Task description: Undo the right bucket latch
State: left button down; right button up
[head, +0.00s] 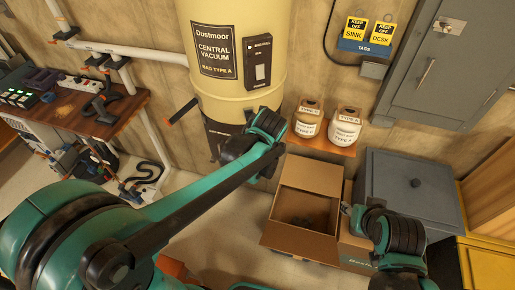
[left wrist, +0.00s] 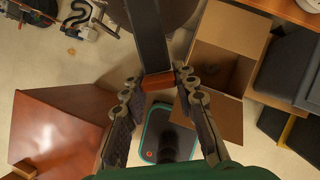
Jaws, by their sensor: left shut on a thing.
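The cream central vacuum (head: 212,62) hangs on the wall with a dark bucket (head: 214,132) at its bottom. The left bucket latch (head: 182,111), dark with an orange end, sticks out to the left. The right latch is hidden behind my left gripper in the head view. In the left wrist view, my left gripper (left wrist: 160,78) is shut on the orange end of a dark lever, the right latch (left wrist: 151,40). My right arm is at the lower right in the head view; its gripper (head: 346,208) shows only in part, apart from the vacuum.
An open cardboard box (head: 311,178) stands below and right of the vacuum. A grey bin (head: 412,178) stands at right. A workbench (head: 75,112) with tools is at left.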

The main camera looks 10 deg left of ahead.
pick_arm(q)
jog(key=shift+w+r, duration=0.1)
jog(key=c, duration=1.2)
grip_release()
jog(key=shift+o, duration=0.2)
jog(key=v, duration=1.2)
jog(key=s+a+f+n+b, duration=0.2)
jog(key=s+f+n+b, duration=0.2)
jog(key=f+n, duration=0.4)
jog(key=s+a+f+n+t+h+b, duration=0.1)
jog(key=s+a+f+n+b, duration=0.2)
jog(key=n, duration=0.9)
jog(key=s+a+f+n+t+h+b, duration=0.1)
jog(key=s+a+f+n+b, duration=0.2)
jog(key=f+n+b, duration=0.6)
notch_tip(320, 180, down, 4)
jog(key=shift+s+r+n, duration=0.2)
jog(key=shift+s+n, duration=0.65)
jog(key=shift+n, duration=0.05)
